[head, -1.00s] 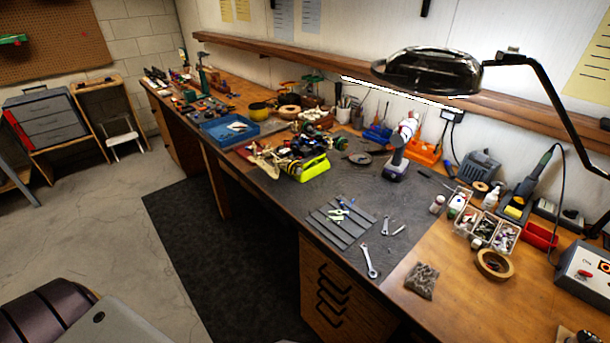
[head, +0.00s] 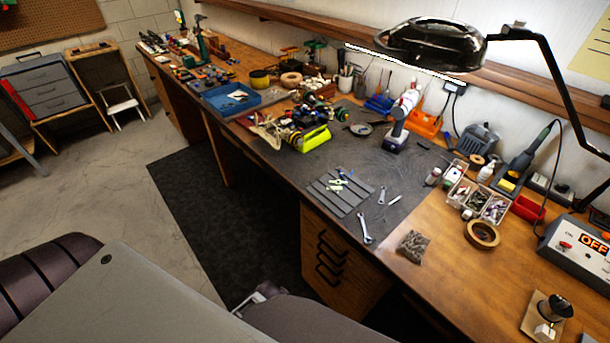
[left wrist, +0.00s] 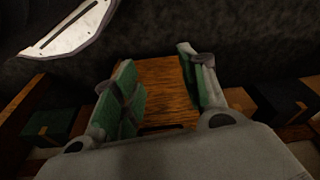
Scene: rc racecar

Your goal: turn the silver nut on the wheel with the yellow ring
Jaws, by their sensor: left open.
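The RC car (head: 312,138) stands on the dark work mat (head: 400,165), with a bright yellow-green panel at its front side. Dark wheels show around it, but they are too small to tell a yellow ring or a silver nut. My left gripper (left wrist: 165,75) shows in the left wrist view with two green-padded fingers spread apart and nothing between them. A wooden surface (left wrist: 163,90) lies beyond the fingers. The car is not in that view. My right gripper is in neither view.
On the bench are a grey slatted tray (head: 340,191), wrenches (head: 366,226), a cordless drill (head: 400,125), a blue tray (head: 232,100), a tape roll (head: 482,234) and small parts boxes (head: 480,198). A black lamp (head: 432,45) overhangs the bench. The floor (head: 90,190) to the left is open.

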